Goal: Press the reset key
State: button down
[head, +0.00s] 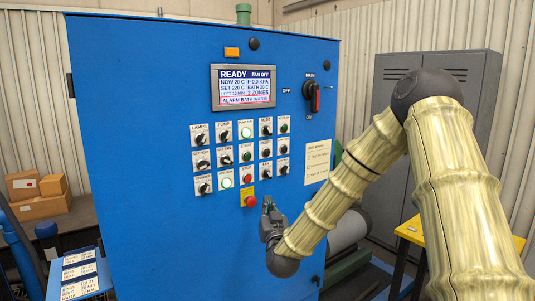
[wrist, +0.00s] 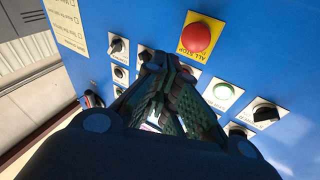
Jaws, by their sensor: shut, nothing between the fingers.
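The blue control panel (head: 125,145) carries rows of labelled keys and knobs. Most labels are too small to read, and I cannot tell which key is the reset key. A lit green key (head: 226,183), a red key (head: 247,179) and a black knob (head: 265,172) are in the bottom row. My gripper (head: 268,203) is just right of the red mushroom button, below that row. In the wrist view my gripper (wrist: 163,64) is shut and empty, its fingers pointing at the panel and hiding part of it. I cannot tell whether it touches the panel.
The red ALL STOP button (wrist: 196,38) on a yellow plate is close beside my fingers. The display (head: 243,87) reads READY, FAN OFF, with a red alarm line. A rotary switch (head: 312,96) and a paper notice (head: 317,161) are at the right. Grey lockers (head: 390,75) stand behind.

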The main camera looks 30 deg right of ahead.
aim_at(267, 153)
jog(key=s+d+r+m+h, duration=0.2)
jog(key=d+r+m+h, duration=0.2)
jog(key=r, duration=1)
jog(key=d+h, duration=0.1)
jog(key=d, duration=0.2)
jog(key=shift+r+t+h+p, duration=0.3)
jog(key=shift+r+h+p, duration=0.05)
jog(key=shift+h, duration=0.05)
jog(key=shift+w, duration=0.1)
jog(key=shift+w+a+b, duration=0.15)
jog(key=shift+w+b, duration=0.05)
jog(key=shift+w, duration=2)
jog(key=shift+w+a+b, duration=0.1)
jog(key=shift+w+b, duration=0.1)
jog(key=shift+w, duration=1.95)
jog(key=shift+w, duration=0.15)
jog(key=shift+w+a+b, duration=0.15)
jog(key=shift+w+b, duration=0.15)
jog(key=shift+b, duration=0.05)
